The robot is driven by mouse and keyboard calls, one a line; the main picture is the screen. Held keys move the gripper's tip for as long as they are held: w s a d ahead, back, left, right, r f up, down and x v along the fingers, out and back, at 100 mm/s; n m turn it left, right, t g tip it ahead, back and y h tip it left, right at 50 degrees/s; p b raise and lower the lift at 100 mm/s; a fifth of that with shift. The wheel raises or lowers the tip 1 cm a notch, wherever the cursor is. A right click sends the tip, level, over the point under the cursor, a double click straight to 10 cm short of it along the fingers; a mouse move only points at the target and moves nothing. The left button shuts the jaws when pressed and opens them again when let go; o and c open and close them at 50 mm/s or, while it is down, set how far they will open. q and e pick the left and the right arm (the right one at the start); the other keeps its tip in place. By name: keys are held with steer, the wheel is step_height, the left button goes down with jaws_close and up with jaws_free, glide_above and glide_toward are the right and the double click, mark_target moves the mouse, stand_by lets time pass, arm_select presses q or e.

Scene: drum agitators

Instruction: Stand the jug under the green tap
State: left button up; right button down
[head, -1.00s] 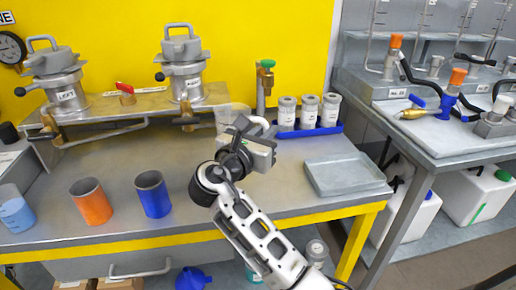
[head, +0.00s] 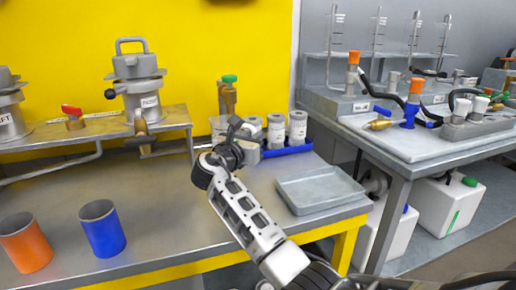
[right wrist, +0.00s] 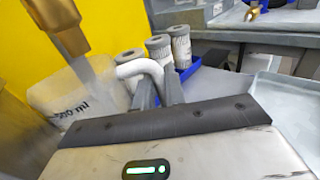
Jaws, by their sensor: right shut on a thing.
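The green tap (head: 229,80) has a green handle on a brass body and stands at the back of the bench, against the yellow wall. My right gripper (right wrist: 160,95) is shut on the white handle of the translucent jug (right wrist: 78,98), which is marked 500 ml. In the head view my right gripper (head: 240,136) hides most of the jug. A brass spout (right wrist: 66,28) shows at the upper left of the right wrist view, over the jug's mouth area. I cannot tell whether the jug's base touches the bench. My left gripper is out of view.
Several white-labelled canisters (head: 298,128) stand in a blue tray (head: 288,152) just right of the jug. A grey tray (head: 320,190) lies at the front right. An orange cup (head: 25,243) and a blue cup (head: 103,230) stand at the left front. Bench between is clear.

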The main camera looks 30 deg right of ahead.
steer(key=d+f, duration=0.1)
steer(key=w+d+f+b, duration=0.1)
steer(key=f, duration=0.1)
steer(key=shift+w+d, duration=0.2)
steer(key=shift+d, duration=0.2)
steer(key=shift+f, duration=0.4)
steer(key=c, duration=1.5)
jaws_free()
steer(key=shift+w+a+f, duration=0.1)
steer(key=shift+f, duration=0.1)
steer(key=shift+w, duration=0.15)
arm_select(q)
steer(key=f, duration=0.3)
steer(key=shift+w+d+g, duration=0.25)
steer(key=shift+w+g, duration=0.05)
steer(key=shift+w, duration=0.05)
arm_select(e)
steer(key=shift+r, duration=0.25)
